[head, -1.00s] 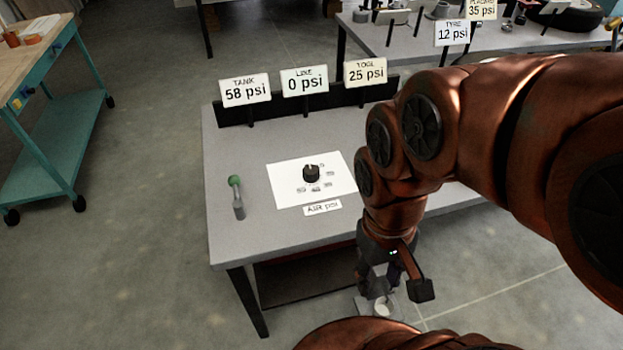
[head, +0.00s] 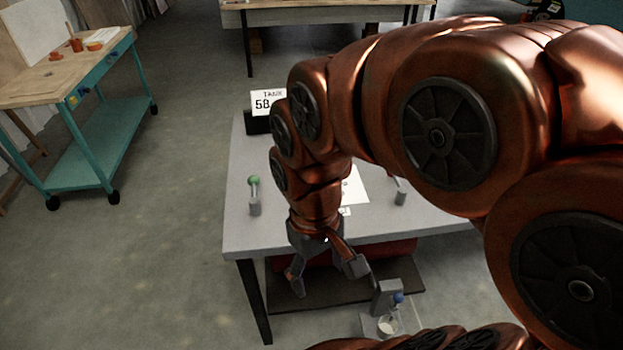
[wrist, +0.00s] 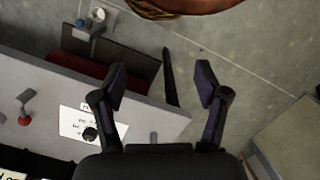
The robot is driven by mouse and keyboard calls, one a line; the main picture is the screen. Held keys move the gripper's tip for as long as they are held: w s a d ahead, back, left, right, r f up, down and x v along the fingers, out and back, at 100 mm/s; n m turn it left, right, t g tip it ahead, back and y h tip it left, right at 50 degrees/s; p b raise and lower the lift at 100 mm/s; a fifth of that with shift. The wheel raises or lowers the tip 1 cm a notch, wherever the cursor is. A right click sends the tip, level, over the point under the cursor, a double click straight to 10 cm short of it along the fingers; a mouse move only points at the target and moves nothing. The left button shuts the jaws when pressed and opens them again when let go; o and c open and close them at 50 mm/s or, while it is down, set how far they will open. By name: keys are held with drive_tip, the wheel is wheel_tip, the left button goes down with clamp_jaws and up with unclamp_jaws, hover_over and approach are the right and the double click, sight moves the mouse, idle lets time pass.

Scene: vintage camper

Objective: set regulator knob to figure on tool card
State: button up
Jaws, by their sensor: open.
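The regulator knob (wrist: 90,133) is dark and round and sits on a white sheet (wrist: 70,121) on the grey table, seen in the wrist view. In the head view my arm hides the knob, and only part of the sheet (head: 354,188) shows. The tool card is hidden behind my arm in the head view. The tank card (head: 266,103) shows partly, reading "58". My gripper (head: 327,274) is open and empty, pointing down at the front edge of the table, apart from the knob. Its two spread fingers (wrist: 162,80) show in the wrist view.
A green-topped lever (head: 254,194) stands left on the grey table (head: 245,225); another lever (head: 399,191) stands right. A grey fixture with a blue knob (head: 388,297) is in front of the table. A teal cart (head: 85,145) stands left, with open floor between.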

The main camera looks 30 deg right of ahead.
drive_tip(key=w+d+n+b, duration=0.1)
drive_tip(key=w+d, duration=0.2)
drive_tip(key=w, duration=0.8)
drive_tip(key=w+d+f+n, duration=0.1)
drive_tip(key=w+d+f, duration=0.2)
drive_tip(key=w+d, duration=0.3)
drive_tip(key=w+d+f+t+b, duration=0.1)
drive_tip(key=w+d+f, duration=0.2)
drive_tip(key=w+d, duration=0.4)
drive_tip(key=w+d+f+n+b, duration=0.1)
drive_tip(key=w+d+f, duration=0.2)
drive_tip(key=w+d, duration=0.4)
drive_tip(key=shift+w+n+t, duration=0.3)
drive_tip(key=shift+w, duration=0.7)
drive_tip(key=shift+w+d+f, duration=0.15)
drive_tip(key=shift+d+f, duration=0.1)
drive_tip(key=shift+d, duration=0.1)
drive_tip(key=shift+f+p, duration=0.5)
drive_tip(key=shift+f, duration=3.3)
drive_tip(key=c, duration=1.2)
drive_tip(key=shift+o, duration=0.2)
